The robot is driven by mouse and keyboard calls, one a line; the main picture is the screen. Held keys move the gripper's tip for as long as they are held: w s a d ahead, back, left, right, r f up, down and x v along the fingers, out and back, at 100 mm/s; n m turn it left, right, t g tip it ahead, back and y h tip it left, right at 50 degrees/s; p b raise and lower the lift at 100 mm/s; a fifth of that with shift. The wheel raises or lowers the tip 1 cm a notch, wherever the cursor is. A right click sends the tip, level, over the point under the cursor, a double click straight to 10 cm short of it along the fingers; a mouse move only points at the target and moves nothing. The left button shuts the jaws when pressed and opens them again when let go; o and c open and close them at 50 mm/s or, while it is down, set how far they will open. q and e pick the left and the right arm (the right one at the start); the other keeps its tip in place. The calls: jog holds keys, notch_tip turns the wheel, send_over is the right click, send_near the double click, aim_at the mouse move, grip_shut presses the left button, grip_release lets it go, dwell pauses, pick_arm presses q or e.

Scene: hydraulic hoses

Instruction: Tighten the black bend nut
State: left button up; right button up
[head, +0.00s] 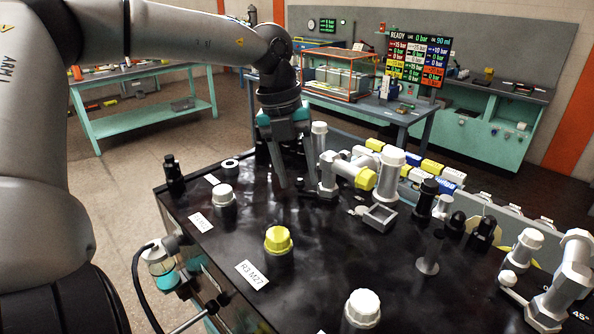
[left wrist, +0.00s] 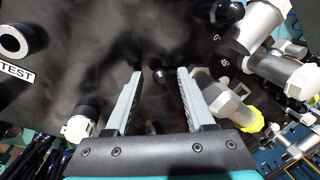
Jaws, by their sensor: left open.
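My left gripper (head: 297,181) points down over the black bench top with its two grey fingers apart and nothing held between them. In the left wrist view, a small dark round part (left wrist: 160,75) shows between the fingertips; I cannot tell whether it is the black bend nut. A grey bend fitting (head: 329,174) with a yellow nut (head: 365,179) stands just right of the gripper. It also shows in the left wrist view, with its yellow nut (left wrist: 247,119) right of the fingers. A black capped fitting (head: 425,196) stands further right. My right gripper is not in view.
A yellow-capped fitting (head: 279,241) and white-capped fittings (head: 222,194) (head: 362,308) stand on the bench (head: 320,262). A display board (head: 417,59) stands behind. The bench front has bare patches.

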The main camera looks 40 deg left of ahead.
pick_arm(q)
grip_shut()
dwell(0.3)
dwell(0.3)
